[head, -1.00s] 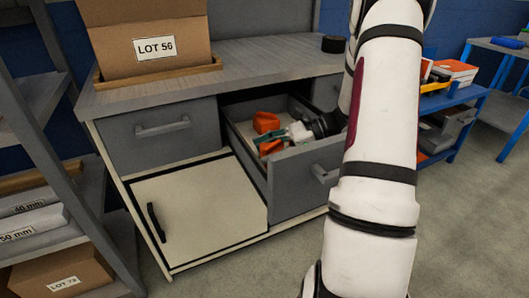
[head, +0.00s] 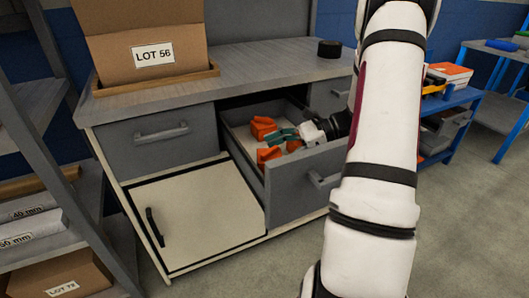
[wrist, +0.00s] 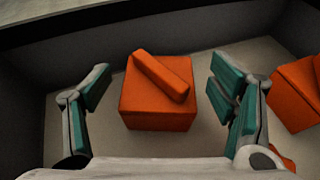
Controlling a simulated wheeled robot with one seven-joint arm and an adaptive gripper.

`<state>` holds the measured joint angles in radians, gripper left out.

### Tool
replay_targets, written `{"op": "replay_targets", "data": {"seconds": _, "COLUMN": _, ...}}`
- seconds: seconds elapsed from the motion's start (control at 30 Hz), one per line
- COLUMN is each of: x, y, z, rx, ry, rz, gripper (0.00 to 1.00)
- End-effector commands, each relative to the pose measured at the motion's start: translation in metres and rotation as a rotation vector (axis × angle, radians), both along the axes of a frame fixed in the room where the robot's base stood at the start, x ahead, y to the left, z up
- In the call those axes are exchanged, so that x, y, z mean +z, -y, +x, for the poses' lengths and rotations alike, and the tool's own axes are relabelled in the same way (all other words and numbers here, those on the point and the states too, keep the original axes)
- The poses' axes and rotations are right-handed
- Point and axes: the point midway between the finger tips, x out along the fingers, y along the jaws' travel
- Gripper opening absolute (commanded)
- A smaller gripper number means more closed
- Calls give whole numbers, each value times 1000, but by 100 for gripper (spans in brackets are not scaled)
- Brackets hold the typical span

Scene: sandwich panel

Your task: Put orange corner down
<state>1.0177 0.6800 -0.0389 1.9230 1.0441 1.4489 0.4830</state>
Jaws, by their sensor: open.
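Several orange pieces lie in the open drawer. In the wrist view an orange corner (wrist: 150,108), a block with a raised bar on top, lies on the drawer floor between my gripper's spread fingers and apart from both. My gripper (wrist: 160,75) is open and empty, with green finger pads. In the head view my gripper (head: 275,140) reaches into the drawer from the right. One orange piece (head: 262,128) sits behind the fingers and another (head: 268,155) nearer the front wall. Another orange piece (wrist: 296,95) shows outside the right finger in the wrist view.
The grey drawer (head: 300,172) has walls close around my gripper. A worktop (head: 270,62) lies above it, bearing a LOT 56 box (head: 120,45) and a black round item (head: 329,48). A cream cabinet door (head: 200,215) is below left.

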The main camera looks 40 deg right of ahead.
Motion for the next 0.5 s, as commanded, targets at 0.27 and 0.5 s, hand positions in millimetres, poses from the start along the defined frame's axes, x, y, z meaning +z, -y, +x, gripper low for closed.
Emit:
{"op": "replay_targets", "data": {"seconds": 0.27, "x": 13, "y": 24, "z": -18, "rx": 1, "ry": -1, "rz": 1, "gripper": 77}}
{"op": "replay_targets", "data": {"seconds": 0.5, "x": 13, "y": 26, "z": -20, "rx": 1, "ry": -1, "rz": 1, "gripper": 77}}
